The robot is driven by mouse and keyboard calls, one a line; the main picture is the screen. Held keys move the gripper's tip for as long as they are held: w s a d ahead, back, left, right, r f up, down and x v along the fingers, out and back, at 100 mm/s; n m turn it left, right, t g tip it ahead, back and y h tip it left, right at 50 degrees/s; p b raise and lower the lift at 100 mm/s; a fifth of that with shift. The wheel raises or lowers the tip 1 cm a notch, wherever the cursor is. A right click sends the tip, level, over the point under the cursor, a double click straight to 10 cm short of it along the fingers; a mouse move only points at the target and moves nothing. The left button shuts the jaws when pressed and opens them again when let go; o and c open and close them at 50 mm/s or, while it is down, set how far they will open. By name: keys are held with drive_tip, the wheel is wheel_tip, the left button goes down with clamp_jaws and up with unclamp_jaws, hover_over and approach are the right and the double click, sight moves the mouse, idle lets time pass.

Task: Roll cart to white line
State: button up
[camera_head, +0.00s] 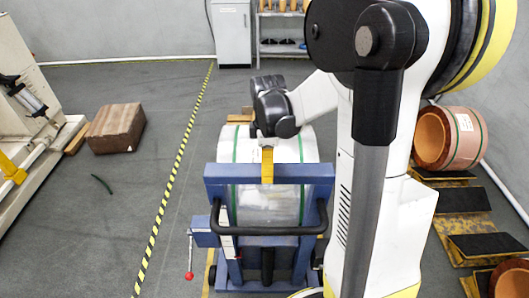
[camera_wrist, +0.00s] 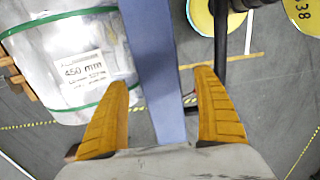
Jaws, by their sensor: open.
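The blue cart (camera_head: 300,173) stands on the grey floor in the middle of the head view, carrying a wrapped roll (camera_head: 305,150) with green straps. It has a black handle bar (camera_head: 270,231) on the near side. My gripper (camera_head: 267,166), with yellow fingers, reaches down over the cart's upper blue bar. In the wrist view, my gripper (camera_wrist: 165,78) is open, with one finger on each side of a blue bar (camera_wrist: 155,70); gaps show on both sides. I cannot make out a white floor line for sure.
A yellow-black striped line (camera_head: 175,172) runs along the floor left of the cart. A brown block (camera_head: 116,128) and a machine (camera_head: 25,110) stand at left. Copper rolls (camera_head: 448,137) and black-topped supports (camera_head: 487,244) stand at right. A cabinet (camera_head: 231,33) is at the back.

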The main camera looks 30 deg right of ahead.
drive_tip(key=shift+f+b, duration=0.3)
drive_tip(key=shift+f, duration=2)
drive_tip(key=shift+c, duration=0.3)
